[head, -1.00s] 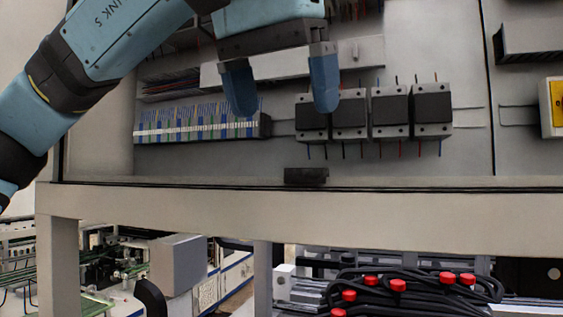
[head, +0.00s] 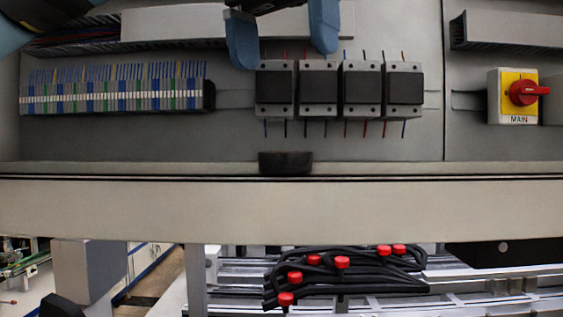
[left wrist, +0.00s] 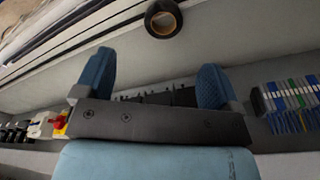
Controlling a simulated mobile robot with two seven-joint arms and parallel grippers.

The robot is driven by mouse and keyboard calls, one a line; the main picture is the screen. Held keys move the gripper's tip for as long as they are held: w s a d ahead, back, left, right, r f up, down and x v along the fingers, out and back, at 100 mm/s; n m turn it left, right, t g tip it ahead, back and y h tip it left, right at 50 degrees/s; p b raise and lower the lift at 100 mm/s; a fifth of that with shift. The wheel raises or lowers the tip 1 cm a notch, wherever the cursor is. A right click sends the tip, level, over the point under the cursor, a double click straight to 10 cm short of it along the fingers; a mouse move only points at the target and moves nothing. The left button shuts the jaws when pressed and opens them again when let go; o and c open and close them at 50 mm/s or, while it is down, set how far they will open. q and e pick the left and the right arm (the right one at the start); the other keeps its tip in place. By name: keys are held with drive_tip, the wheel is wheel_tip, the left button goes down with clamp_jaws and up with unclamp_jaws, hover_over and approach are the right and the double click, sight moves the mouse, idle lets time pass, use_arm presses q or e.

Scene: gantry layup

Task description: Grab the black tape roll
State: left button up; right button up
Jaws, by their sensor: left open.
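The black tape roll (head: 285,163) sits on the ledge at the bottom of the panel in the head view, seen edge-on. In the left wrist view the tape roll (left wrist: 163,18) shows as a black ring with a brown core, at the top of the picture beyond the fingers. My left gripper (head: 284,45) is open and empty, in front of the panel above the roll and apart from it. Its two blue fingers (left wrist: 155,80) also show in the left wrist view, spread wide. My right gripper is in neither view.
Behind and right of my left gripper is a row of several black-and-grey modules (head: 340,90). A terminal strip (head: 115,95) is on the left, and a yellow switch with a red knob (head: 515,95) on the right. Black cables with red caps (head: 345,275) lie below the frame beam (head: 280,210).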

use_arm(q)
hover_over(283, 162)
drive_tip(key=w, duration=0.2)
wheel_tip(283, 162, down, 5)
drive_tip(key=shift+a+r, duration=0.15)
drive_tip(key=shift+r, duration=0.05)
drive_tip(key=shift+a+f, duration=0.1)
drive_tip(key=shift+f, duration=0.35)
drive_tip(key=f, duration=0.1)
drive_tip(key=f+p, duration=0.1)
drive_tip(key=f, duration=0.1)
drive_tip(key=f+p, duration=0.1)
drive_tip(key=shift+w+d+f, duration=0.15)
drive_tip(key=shift+w+d, duration=0.15)
drive_tip(key=shift+d, duration=0.05)
drive_tip(key=shift+f, duration=0.3)
drive_tip(key=shift+c, duration=1)
drive_tip(key=c, duration=0.7)
drive_tip(key=shift+c, duration=0.6)
